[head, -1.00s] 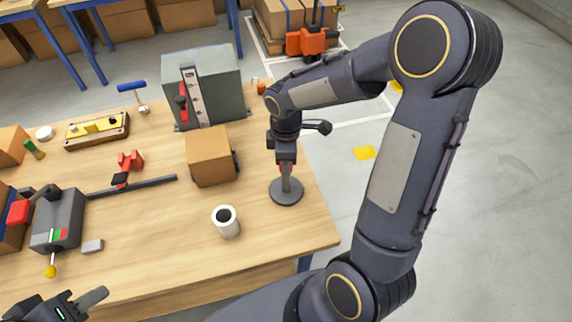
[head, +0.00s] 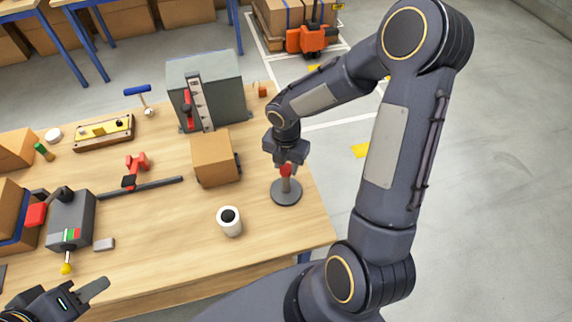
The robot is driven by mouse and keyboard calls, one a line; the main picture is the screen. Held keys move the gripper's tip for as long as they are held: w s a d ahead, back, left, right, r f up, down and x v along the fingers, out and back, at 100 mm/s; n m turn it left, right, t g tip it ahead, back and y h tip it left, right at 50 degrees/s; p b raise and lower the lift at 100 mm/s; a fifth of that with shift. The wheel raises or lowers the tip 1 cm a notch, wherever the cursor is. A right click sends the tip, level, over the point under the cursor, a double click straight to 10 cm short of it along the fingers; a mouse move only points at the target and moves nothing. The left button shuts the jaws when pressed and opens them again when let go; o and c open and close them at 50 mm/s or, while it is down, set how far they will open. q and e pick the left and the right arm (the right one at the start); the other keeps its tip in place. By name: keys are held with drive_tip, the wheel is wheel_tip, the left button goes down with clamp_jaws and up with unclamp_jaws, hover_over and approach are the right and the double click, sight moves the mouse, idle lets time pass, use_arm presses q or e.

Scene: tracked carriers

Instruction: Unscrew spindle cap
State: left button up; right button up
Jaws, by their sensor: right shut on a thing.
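The spindle (head: 286,190) stands upright on its round dark base near the right edge of the wooden table. A red cap (head: 286,170) sits at the top of the spindle post. My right gripper (head: 286,164) points down over it and is shut on the red cap, which shows partly between and below the fingers. My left gripper (head: 92,290) is at the lower left, at the table's front edge, away from the spindle. Only part of it shows, and I cannot tell how far its fingers are apart.
A cardboard box (head: 214,160) stands close left of the spindle. A white cup (head: 229,221) stands in front of it. A grey cabinet with a red lever (head: 206,92) is behind. A grey machine (head: 71,219) is at the left. The front middle of the table (head: 160,250) is clear.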

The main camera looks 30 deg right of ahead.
drive_tip(key=n+p, duration=0.1)
drive_tip(key=n, duration=0.1)
drive_tip(key=n+p, duration=0.1)
drive_tip(key=n, duration=0.1)
drive_tip(key=shift+s+r, duration=0.1)
drive_tip(key=shift+r, duration=0.2)
drive_tip(key=shift+f+n+p, duration=0.15)
drive_tip(key=shift+n+p, duration=0.25)
drive_tip(key=shift+n, duration=0.4)
use_arm(q)
wheel_tip(320, 180, up, 4)
use_arm(e)
drive_tip(key=shift+f, duration=0.15)
drive_tip(key=shift+n, duration=0.3)
drive_tip(key=n, duration=0.9)
drive_tip(key=shift+n, duration=0.3)
drive_tip(key=o, duration=0.8)
use_arm(q)
drive_tip(key=shift+f, duration=0.1)
